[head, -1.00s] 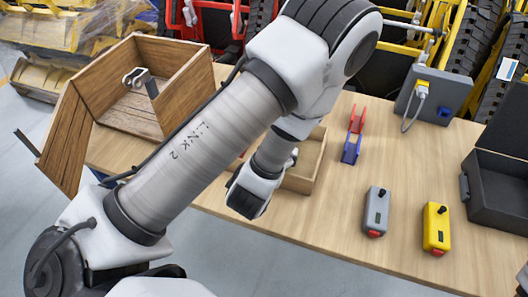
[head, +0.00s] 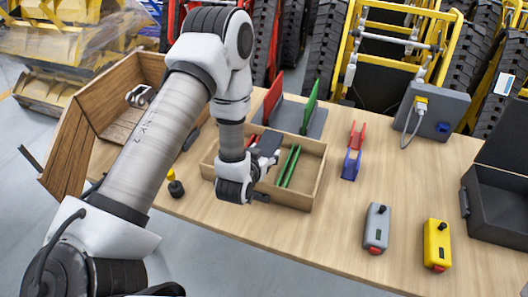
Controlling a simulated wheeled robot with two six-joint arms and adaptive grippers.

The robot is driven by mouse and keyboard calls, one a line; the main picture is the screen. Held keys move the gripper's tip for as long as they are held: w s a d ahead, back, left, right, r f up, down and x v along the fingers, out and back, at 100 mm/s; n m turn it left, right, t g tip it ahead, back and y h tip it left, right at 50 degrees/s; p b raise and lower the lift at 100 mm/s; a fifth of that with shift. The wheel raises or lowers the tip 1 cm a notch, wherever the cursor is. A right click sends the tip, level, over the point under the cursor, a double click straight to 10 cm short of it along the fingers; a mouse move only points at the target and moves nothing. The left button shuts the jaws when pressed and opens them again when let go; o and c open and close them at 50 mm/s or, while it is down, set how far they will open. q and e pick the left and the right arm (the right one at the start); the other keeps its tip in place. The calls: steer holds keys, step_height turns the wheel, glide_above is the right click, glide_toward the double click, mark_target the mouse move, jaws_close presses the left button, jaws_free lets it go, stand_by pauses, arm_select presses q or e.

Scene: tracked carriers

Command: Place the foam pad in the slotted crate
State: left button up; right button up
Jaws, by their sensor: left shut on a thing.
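The slotted crate (head: 309,185) is a shallow open wooden box near the table's middle, with thin green and red upright strips inside. My left gripper (head: 262,160) is over the left part of the crate, partly hidden by my own wrist. It is shut on a small dark blue-grey slab, which looks like the foam pad (head: 268,142). The pad is at the crate's back side, tilted. I cannot tell whether it touches the crate or a strip. My right gripper is not in view.
Behind the crate stands a grey base with red and green upright panels (head: 309,108). A wooden box (head: 75,140) with an open door is at left. A yellow-and-black plunger (head: 175,185) stands left of the crate. Grey (head: 377,228) and yellow (head: 437,245) handheld units lie right, beside clear table.

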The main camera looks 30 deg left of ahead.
arm_select(q)
steer(key=shift+f+b, duration=0.4)
steer(key=shift+f, duration=0.25)
steer(key=o, duration=1)
steer(key=shift+r, duration=0.1)
steer(key=shift+c, duration=0.2)
steer(key=shift+r+p, duration=0.4)
steer(key=v, duration=0.4)
steer(key=shift+s+d+r+b, duration=0.1)
steer(key=shift+s+r+b, duration=0.05)
steer(key=shift+s+b, duration=0.15)
steer(key=p+v, duration=0.7)
steer(key=shift+r, duration=0.3)
